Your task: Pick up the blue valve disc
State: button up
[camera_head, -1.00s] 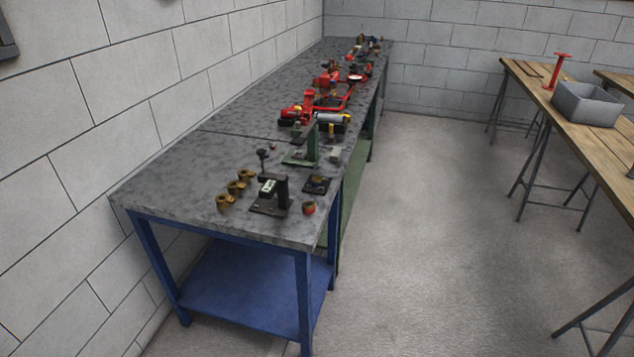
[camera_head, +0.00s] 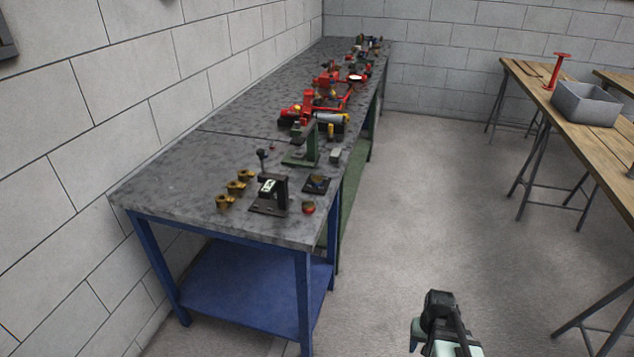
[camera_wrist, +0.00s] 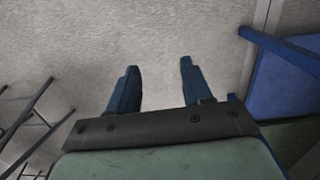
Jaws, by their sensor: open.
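I cannot make out the blue valve disc for certain. A small dark square plate (camera_head: 316,184) near the right edge of the workbench (camera_head: 180,208) carries a small bluish and brassy part, too small to identify. My gripper (camera_wrist: 158,68) is open and empty in the wrist view, its two dark blue fingers apart over bare floor. In the head view, part of my arm's end shows at the bottom right, in front of and to the right of the bench, well away from the things on it.
On the bench's near end stand several brass fittings (camera_head: 237,188), a black block fixture (camera_head: 269,195), a small red-topped part (camera_head: 308,207) and a green stand (camera_head: 304,147). Red pump parts lie farther back. A wooden table (camera_head: 548,85) with a grey bin (camera_head: 585,103) stands right. Floor between is clear.

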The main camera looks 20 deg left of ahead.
jog(key=w+a+r+t, duration=0.2)
jog(key=w+a+r, duration=0.3)
jog(key=w+r, duration=0.45)
jog(key=n+t+y, duration=0.2)
jog(key=n+t, duration=0.1)
jog(key=n, duration=0.1)
send_near(317, 178)
jog(key=x, duration=0.8)
jog(key=shift+f, duration=0.25)
jog(key=shift+c, duration=0.2)
jog(key=c, duration=0.8)
